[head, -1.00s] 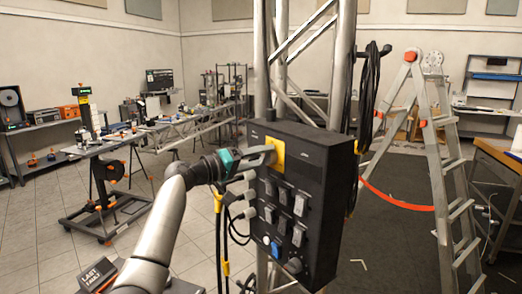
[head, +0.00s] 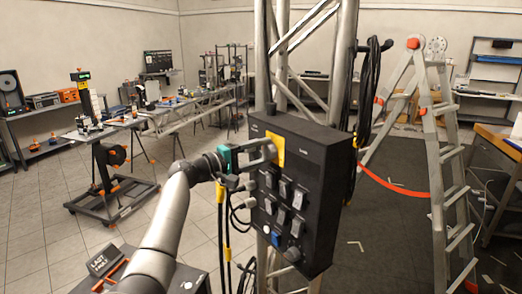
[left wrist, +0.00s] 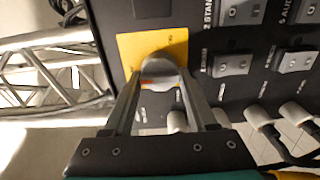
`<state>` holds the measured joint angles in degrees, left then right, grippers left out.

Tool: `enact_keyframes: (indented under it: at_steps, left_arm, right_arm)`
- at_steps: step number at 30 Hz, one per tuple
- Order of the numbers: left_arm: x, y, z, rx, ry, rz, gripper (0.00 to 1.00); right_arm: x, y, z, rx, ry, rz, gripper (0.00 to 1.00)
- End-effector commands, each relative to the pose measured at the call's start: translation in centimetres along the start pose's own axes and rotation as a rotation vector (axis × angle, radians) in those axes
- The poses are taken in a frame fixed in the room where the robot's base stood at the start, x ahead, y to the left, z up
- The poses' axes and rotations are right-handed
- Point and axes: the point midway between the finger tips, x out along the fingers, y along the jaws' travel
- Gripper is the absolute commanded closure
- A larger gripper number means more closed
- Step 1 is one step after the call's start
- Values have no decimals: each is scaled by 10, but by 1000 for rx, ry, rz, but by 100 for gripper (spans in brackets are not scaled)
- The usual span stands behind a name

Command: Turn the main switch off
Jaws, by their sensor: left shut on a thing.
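The main switch is a grey knob (left wrist: 160,70) on a yellow plate (left wrist: 180,40) on the black power box. The yellow plate also shows in the head view (head: 277,146), near the upper left of the box's front. My left gripper (head: 270,152) reaches in from the left and is shut on the knob. In the left wrist view its fingers (left wrist: 160,80) lie on either side of the knob, which hides the plate's middle. The switch markings are too small to read. My right gripper is not in view.
The black box (head: 328,185) hangs on a metal truss (head: 346,60). Several switches, a blue socket (head: 276,240) and plugs with cables sit below and beside the knob. A stepladder (head: 432,150) stands at the right.

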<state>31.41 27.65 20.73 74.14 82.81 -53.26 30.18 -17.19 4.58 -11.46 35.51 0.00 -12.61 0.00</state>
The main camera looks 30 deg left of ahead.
Motion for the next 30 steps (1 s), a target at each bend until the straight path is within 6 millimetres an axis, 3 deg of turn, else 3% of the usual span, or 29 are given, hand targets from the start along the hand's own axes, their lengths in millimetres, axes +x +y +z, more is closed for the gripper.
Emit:
enact_keyframes:
  at_steps: [12, 13, 20, 30]
  left_arm:
    - [0, 0, 0, -11, 0, 1, 98]
    - [0, 0, 0, -11, 0, 1, 39]
    - [0, 0, 0, -9, 0, 0, 13]
    - [-4, -1, 0, -7, 1, 0, 12]
  right_arm:
    - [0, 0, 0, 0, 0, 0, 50]
    - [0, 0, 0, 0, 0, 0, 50]
    - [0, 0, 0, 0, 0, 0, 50]
    - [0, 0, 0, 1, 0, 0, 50]
